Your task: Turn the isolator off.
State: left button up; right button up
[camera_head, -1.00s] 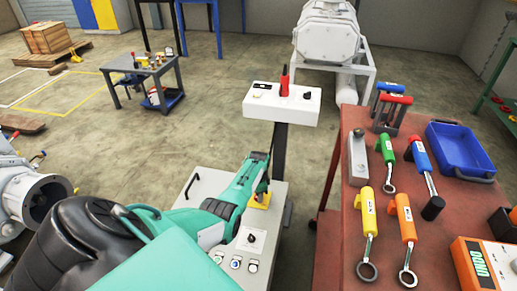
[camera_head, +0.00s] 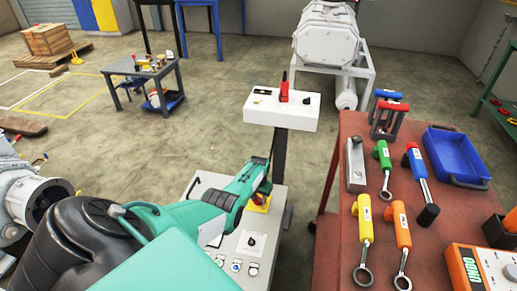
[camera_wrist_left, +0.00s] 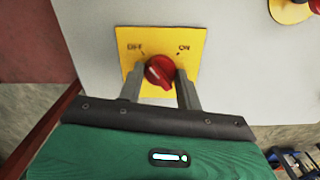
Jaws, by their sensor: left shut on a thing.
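The isolator is a red rotary knob (camera_wrist_left: 160,71) on a yellow plate (camera_wrist_left: 180,38) with OFF printed at upper left and ON at upper right. A pale mark shows on the knob's left part; its exact pointing is hard to read. My left gripper (camera_wrist_left: 160,80) has one finger on each side of the knob and is shut on it. My right gripper is not in view.
The control box (camera_head: 276,215) also carries a small black knob (camera_head: 251,241) and several buttons near my arm. A white panel with a red handle (camera_head: 284,92) stands behind. A red-brown table (camera_head: 435,225) with tools and a blue tray (camera_head: 456,155) is at right.

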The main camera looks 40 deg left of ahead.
aim_at(258, 198)
pick_arm(q)
jog(key=shift+n, duration=0.9)
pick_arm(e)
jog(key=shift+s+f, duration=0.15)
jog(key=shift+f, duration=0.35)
pick_arm(q)
jog(key=o, duration=1)
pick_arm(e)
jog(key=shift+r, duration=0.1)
pick_arm(q)
jog(key=shift+r, duration=0.15)
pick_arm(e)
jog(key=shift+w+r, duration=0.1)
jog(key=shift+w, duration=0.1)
pick_arm(q)
notch_tip(258, 198, up, 5)
jog(key=p, duration=0.3)
notch_tip(258, 198, up, 8)
jog(key=p, duration=0.2)
jog(key=shift+r+p, duration=0.25)
jog(key=shift+p, duration=0.15)
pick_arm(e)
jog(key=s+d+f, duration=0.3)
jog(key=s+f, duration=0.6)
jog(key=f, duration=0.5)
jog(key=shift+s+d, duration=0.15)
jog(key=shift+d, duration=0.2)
